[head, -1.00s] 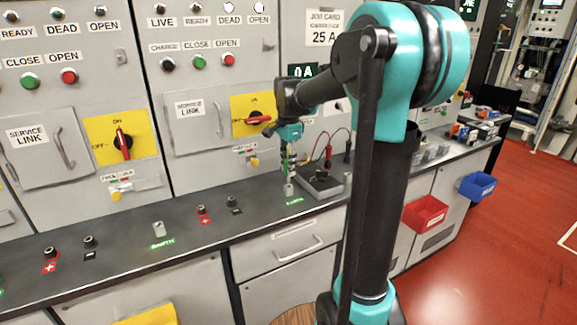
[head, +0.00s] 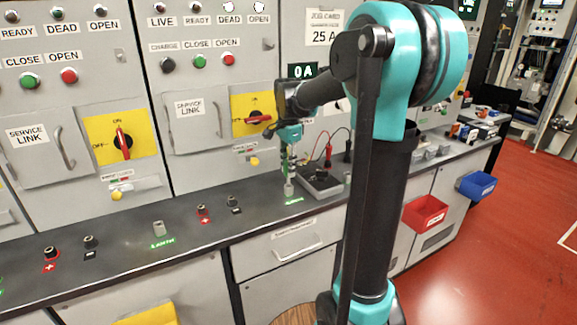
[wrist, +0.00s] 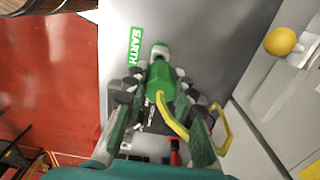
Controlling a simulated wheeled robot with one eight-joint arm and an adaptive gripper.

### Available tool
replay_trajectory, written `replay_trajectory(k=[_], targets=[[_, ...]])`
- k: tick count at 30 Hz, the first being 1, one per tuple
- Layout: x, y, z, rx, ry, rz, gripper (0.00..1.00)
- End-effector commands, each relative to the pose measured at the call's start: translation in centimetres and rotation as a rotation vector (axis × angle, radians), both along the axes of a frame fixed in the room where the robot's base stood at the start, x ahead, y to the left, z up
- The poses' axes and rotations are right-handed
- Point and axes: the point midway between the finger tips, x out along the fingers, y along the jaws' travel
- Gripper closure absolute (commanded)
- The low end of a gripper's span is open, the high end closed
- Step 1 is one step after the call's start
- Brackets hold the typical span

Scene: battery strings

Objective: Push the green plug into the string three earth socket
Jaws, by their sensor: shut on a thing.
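My gripper (head: 288,160) points down over the bench and is shut on the green plug. In the wrist view the green plug (wrist: 160,86) sits between the fingers (wrist: 160,110), with a yellow-green lead curving from it. The plug's front end lines up with a grey earth socket (wrist: 160,52) beside a green EARTH label. In the head view this socket (head: 289,189) is directly below the plug. The two look very close or touching; I cannot tell how far the plug is in.
A dark box with red and black leads (head: 320,182) stands just right of the socket. Another earth socket (head: 158,229) and red and black terminals lie to the left. The cabinet front with a yellow switch (head: 252,115) rises behind.

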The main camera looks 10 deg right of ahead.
Motion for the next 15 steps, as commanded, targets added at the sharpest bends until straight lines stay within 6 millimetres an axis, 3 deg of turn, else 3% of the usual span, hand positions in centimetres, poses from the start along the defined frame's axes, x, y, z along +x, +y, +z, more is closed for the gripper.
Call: replay_trajectory(k=[15], targets=[[0.0,0.0,-1.2,0.000,0.000,0.000,1.00]])
